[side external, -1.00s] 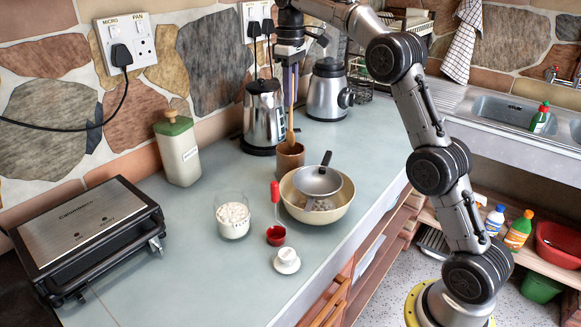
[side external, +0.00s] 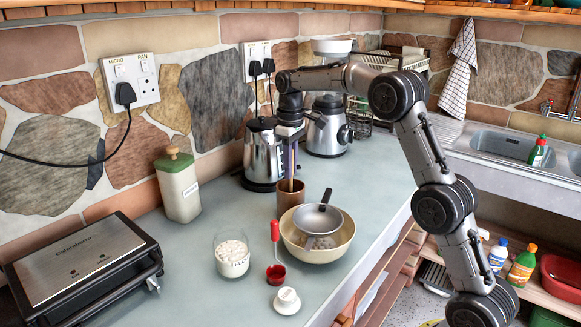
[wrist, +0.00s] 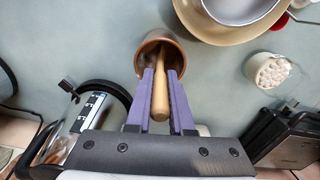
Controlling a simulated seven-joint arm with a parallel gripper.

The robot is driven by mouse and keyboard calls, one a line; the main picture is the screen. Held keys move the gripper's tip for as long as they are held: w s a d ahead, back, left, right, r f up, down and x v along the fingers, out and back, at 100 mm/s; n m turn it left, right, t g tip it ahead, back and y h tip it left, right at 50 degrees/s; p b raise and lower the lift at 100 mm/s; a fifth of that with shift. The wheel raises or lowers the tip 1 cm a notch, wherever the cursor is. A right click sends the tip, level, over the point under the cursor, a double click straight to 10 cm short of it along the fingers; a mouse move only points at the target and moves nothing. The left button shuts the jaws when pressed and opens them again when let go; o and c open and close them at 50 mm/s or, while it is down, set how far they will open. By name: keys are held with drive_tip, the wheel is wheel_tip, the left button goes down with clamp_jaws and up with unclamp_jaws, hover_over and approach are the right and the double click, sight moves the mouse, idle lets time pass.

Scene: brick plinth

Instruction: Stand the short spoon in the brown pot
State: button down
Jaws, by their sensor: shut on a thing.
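The short wooden spoon (side external: 291,176) is held upright, or nearly so, in my gripper (side external: 291,152). My gripper is above the brown pot (side external: 290,200), its purple fingers shut on the spoon's handle. The spoon's lower end reaches down into the pot's mouth and its bowl is hidden by the pot wall. In the wrist view, the spoon (wrist: 160,97) runs between the purple fingers (wrist: 160,80) towards the opening of the brown pot (wrist: 178,43). I cannot tell whether the spoon touches the pot's bottom.

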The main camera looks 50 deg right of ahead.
drive_tip(key=shift+f, duration=0.15)
drive_tip(key=c, duration=0.8)
unclamp_jaws()
